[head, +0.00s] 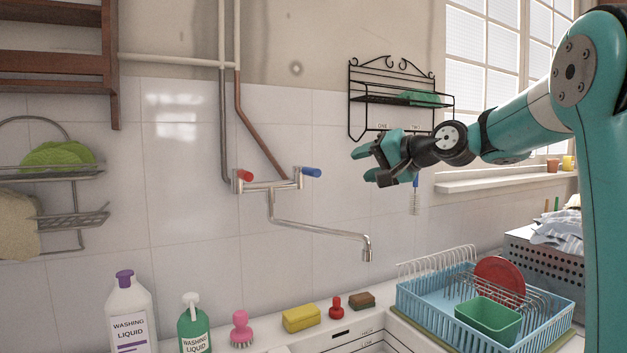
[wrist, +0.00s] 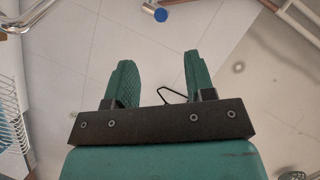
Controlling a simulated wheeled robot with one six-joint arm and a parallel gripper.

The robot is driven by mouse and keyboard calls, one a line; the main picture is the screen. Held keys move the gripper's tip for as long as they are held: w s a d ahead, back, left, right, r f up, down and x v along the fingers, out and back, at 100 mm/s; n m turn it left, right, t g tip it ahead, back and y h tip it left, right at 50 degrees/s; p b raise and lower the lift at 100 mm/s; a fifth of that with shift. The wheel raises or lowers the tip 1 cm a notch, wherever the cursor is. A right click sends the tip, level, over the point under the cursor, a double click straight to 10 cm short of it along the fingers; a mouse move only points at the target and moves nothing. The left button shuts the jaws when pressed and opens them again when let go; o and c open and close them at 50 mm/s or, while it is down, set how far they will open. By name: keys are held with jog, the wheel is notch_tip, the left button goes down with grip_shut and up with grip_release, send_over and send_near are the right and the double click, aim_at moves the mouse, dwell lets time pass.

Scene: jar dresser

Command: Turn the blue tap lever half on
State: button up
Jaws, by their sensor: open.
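The blue tap lever (head: 311,172) is on the right end of the chrome wall tap (head: 268,185) and points to the right in the head view. In the wrist view the blue lever (wrist: 161,15) shows end-on at the top, beyond my fingertips. A red lever (head: 244,175) is on the tap's left end. My gripper (head: 362,164) is open and empty, to the right of the blue lever and apart from it. Its two green fingers (wrist: 158,70) are spread in the wrist view, with nothing between them but tiled wall and a thin black wire behind.
A black wire rack (head: 375,97) hangs on the wall behind my gripper. The spout (head: 367,248) reaches right below the tap. Copper and grey pipes rise above it. A blue dish rack (head: 440,312) stands lower right. Bottles and sponges line the sink's back edge.

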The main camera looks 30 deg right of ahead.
aim_at(314, 172)
jog(key=shift+t, duration=0.3)
jog(key=p+x, duration=0.2)
jog(key=x, duration=0.3)
jog(key=p+x, duration=0.2)
jog(key=x, duration=0.3)
jog(key=d+p+x, duration=0.1)
jog(key=p+x, duration=0.1)
jog(key=x, duration=0.3)
jog(key=shift+w+r, duration=0.15)
jog(key=shift+w, duration=0.4)
jog(key=shift+w+a+f, duration=0.25)
jog(key=shift+w, duration=0.3)
grip_shut()
